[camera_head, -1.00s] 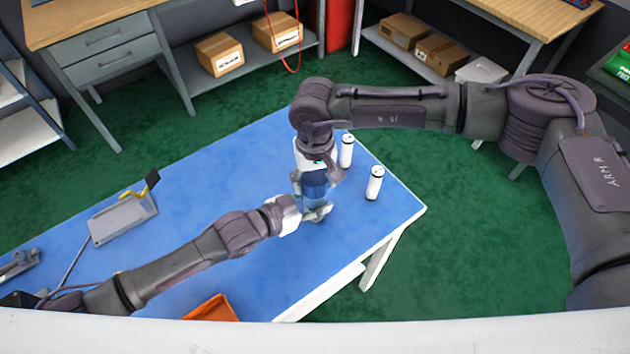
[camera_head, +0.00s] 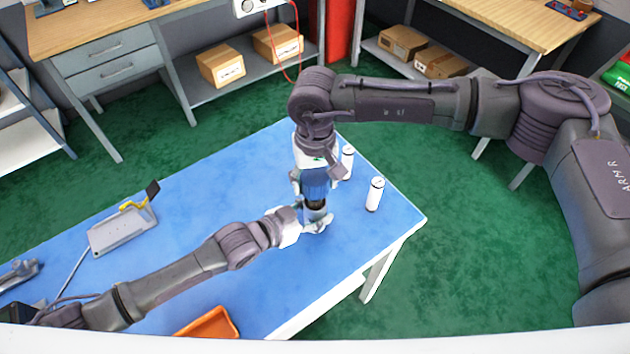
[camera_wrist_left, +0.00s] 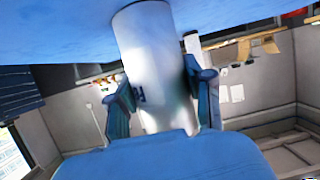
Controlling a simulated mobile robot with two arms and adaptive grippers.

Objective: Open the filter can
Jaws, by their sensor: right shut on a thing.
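The filter can (camera_head: 317,214) stands upright near the right end of the blue table, mostly hidden by my grippers. My left gripper (camera_head: 314,224) reaches in from the left and is shut around its lower part. In the left wrist view the can (camera_wrist_left: 152,50) is a pale cylinder between the two blue fingers (camera_wrist_left: 158,76), with the tabletop at the picture's top. My right gripper (camera_head: 315,188) points down from above and is shut on the can's top end, the lid, which its fingers hide. A dark band shows just below its fingertips.
A grey metal fixture (camera_head: 122,232) and an orange tray (camera_head: 208,324) are on the table (camera_head: 200,200). The middle of the table is clear.

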